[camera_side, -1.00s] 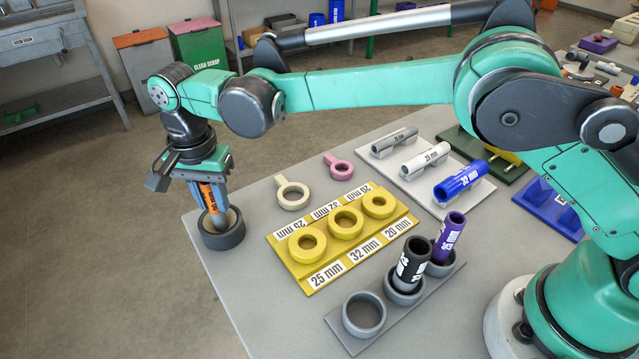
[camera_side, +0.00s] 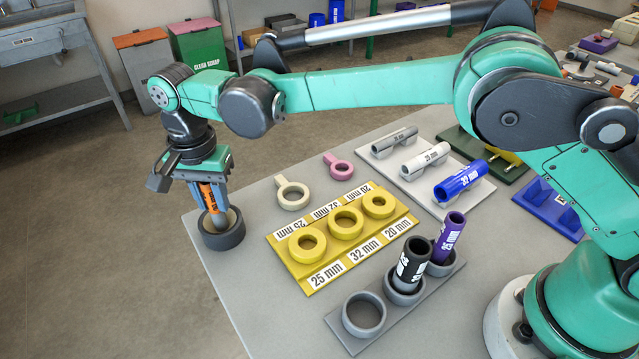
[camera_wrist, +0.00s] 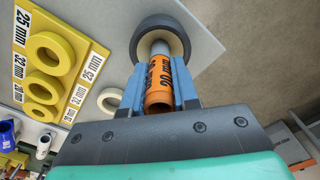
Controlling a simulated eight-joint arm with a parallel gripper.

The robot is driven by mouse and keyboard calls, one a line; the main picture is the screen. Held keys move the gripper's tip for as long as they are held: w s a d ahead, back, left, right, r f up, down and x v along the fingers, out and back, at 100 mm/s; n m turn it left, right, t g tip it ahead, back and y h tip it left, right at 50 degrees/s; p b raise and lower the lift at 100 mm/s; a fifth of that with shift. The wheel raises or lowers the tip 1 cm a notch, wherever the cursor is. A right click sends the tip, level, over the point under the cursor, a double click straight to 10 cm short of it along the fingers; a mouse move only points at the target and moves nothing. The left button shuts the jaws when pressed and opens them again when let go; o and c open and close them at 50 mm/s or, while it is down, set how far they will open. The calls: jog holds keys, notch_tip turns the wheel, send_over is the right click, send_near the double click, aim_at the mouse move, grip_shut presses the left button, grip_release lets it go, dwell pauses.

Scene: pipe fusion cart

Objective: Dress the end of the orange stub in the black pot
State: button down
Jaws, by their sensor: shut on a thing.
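My gripper (camera_side: 211,197) is shut on the orange stub (camera_side: 208,194), which stands roughly upright, slightly tilted. The stub also shows between the blue fingers in the wrist view (camera_wrist: 158,100), with black lettering that reads 20 mm. Its grey lower end goes down into the black pot (camera_side: 222,240), a low round pot with a pale inside at the table's left corner. The pot also shows at the top of the wrist view (camera_wrist: 192,25). The stub's very tip is hidden inside the pot.
A yellow board (camera_side: 318,268) with several rings lies right of the pot. A cream ring (camera_side: 292,194) and a pink ring (camera_side: 339,166) lie behind it. A grey rack (camera_side: 362,336) holds a black pipe (camera_side: 411,262) and a purple pipe (camera_side: 448,237). The table edge is close beside the pot.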

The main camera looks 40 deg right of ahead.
jog(key=n, duration=0.5)
jog(key=shift+n, duration=0.3)
jog(key=m, duration=0.6)
jog(key=shift+m, duration=0.4)
jog(key=n, duration=0.6)
jog(key=shift+n, duration=0.4)
jog(key=m, duration=0.6)
jog(key=shift+m, duration=0.4)
jog(key=shift+r, duration=3.05)
